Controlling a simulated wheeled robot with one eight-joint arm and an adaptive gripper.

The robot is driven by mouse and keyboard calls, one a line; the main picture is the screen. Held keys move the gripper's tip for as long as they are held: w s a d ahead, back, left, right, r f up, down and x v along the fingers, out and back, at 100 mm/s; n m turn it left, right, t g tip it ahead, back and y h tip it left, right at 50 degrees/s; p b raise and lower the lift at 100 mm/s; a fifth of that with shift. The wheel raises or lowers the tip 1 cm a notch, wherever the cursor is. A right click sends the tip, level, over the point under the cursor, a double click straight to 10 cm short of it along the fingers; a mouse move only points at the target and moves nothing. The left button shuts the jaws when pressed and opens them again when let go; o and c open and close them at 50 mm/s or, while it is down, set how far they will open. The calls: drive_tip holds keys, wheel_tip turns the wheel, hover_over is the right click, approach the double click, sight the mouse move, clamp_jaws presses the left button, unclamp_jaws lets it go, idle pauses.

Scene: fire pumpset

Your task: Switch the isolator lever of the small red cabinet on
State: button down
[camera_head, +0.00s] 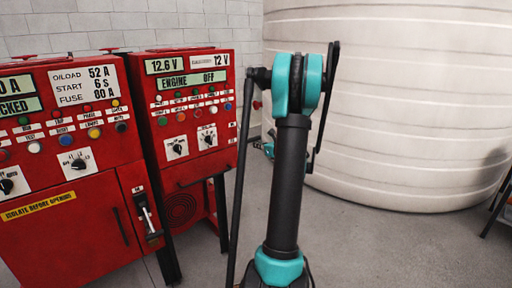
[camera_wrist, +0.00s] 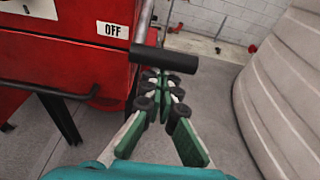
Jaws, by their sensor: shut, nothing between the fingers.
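The small red cabinet (camera_head: 195,110) stands in the middle of the head view, its display reading ENGINE OFF. Beside that label is a lever with a metal arm and a black cylindrical grip (camera_wrist: 165,60). My gripper (camera_wrist: 163,80) is shut and empty, with its green fingers pointing at the grip. The fingertips lie just below the grip in the picture; I cannot tell whether they touch it. In the head view my arm mostly hides the gripper and this lever.
A larger red cabinet (camera_head: 70,150) with its own lever (camera_head: 147,215) stands at the left. A big white tank (camera_head: 400,100) fills the right. Grey floor (camera_head: 380,245) is clear at front right.

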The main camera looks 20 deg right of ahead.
wheel_tip(320, 180, up, 22)
drive_tip(key=g+h, duration=0.3)
drive_tip(key=g, duration=0.8)
drive_tip(key=shift+w+f+g, duration=0.2)
drive_tip(key=shift+w+g, duration=0.05)
drive_tip(key=shift+g, duration=0.15)
drive_tip(key=shift+a, duration=0.15)
drive_tip(key=s+d+f, duration=0.1)
drive_tip(key=s+f, duration=0.1)
drive_tip(key=s, duration=0.2)
drive_tip(key=w+v, duration=0.1)
drive_tip(key=v, duration=0.8)
drive_tip(key=shift+r, duration=0.5)
drive_tip(key=shift+s, duration=0.1)
